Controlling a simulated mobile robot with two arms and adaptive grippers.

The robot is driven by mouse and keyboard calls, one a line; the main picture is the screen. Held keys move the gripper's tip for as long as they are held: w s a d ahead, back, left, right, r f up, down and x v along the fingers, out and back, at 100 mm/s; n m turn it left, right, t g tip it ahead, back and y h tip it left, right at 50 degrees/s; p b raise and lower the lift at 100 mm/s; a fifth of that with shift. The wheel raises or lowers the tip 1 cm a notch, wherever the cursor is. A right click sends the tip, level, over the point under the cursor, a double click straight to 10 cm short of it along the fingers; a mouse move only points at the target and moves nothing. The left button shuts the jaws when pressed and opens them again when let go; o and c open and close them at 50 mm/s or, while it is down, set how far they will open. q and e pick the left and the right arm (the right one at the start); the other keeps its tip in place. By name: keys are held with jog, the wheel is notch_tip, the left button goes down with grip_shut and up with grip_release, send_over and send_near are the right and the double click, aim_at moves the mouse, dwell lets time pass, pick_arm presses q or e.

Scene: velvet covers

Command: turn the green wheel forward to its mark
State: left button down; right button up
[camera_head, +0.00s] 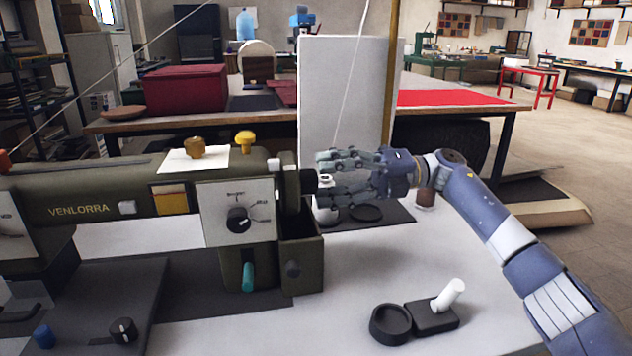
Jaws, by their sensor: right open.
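The dark olive-green wheel (290,183) is at the right end of the sewing machine (95,192), seen nearly edge-on. Its dark hub faces right. I cannot make out a mark on it. My right gripper (319,178) comes in from the right with its fingers pointing left at the wheel's hub. It is open, one finger above the other, with the fingertips close to the hub. Whether they touch it I cannot tell. My left gripper is not in view.
A white panel (345,95) stands behind my gripper. A black dish (390,324) and a black block with a white peg (450,294) lie at the front right. The white table is clear between them and the machine.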

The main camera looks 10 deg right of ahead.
jog(key=d, duration=0.9)
